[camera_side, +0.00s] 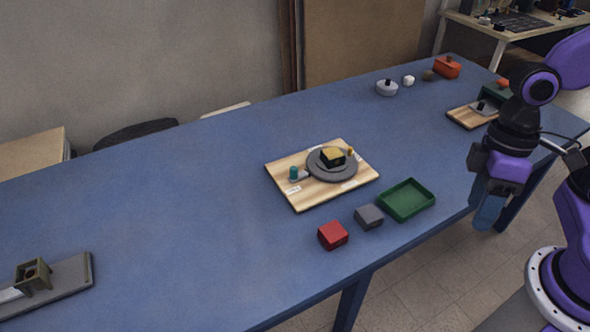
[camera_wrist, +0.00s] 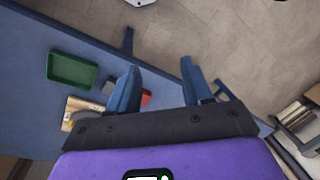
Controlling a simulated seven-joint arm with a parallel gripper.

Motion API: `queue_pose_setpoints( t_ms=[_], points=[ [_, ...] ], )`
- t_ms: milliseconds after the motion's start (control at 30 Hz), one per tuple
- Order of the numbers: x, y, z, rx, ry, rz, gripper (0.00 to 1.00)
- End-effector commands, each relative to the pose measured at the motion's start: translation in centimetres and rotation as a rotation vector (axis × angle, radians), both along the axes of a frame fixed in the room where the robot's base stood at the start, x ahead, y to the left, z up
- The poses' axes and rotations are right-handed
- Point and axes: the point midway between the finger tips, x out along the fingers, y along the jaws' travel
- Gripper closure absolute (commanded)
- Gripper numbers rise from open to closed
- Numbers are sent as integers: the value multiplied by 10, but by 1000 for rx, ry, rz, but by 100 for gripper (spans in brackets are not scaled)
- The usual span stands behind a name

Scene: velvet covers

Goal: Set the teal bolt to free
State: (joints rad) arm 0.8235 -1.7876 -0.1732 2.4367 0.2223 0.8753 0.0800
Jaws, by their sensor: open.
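The teal bolt (camera_side: 294,173) is a small teal knob on a grey slide, at the left of a wooden board (camera_side: 299,199) in the middle of the blue table. Beside it on the board is a round dark grey disc (camera_side: 343,173) with a dark block with a yellow top (camera_side: 332,156) on it. Small white labels lie on the board, too small to read. My gripper (camera_side: 487,215) is open and empty, pointing down off the table's front edge, well right of the board. Its two blue fingers are apart in the wrist view (camera_wrist: 158,88).
A green tray (camera_side: 405,201), a grey block (camera_side: 369,216) and a red block (camera_side: 332,235) lie in front of the board. Another board (camera_side: 466,117) is at the right. A grey plate with a bracket (camera_side: 70,280) is at the left. The table's left middle is clear.

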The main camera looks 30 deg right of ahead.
Motion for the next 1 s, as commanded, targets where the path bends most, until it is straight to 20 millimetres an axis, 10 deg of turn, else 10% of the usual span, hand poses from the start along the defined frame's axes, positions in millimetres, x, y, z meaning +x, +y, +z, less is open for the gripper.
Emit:
queue_pose_setpoints(
  t_ms=[533, 1000],
  points=[
    [163, 90, -34, 218, 502, -1323, 50],
    [344, 32, -99, 457, 878, -2416, 50]
  ],
)
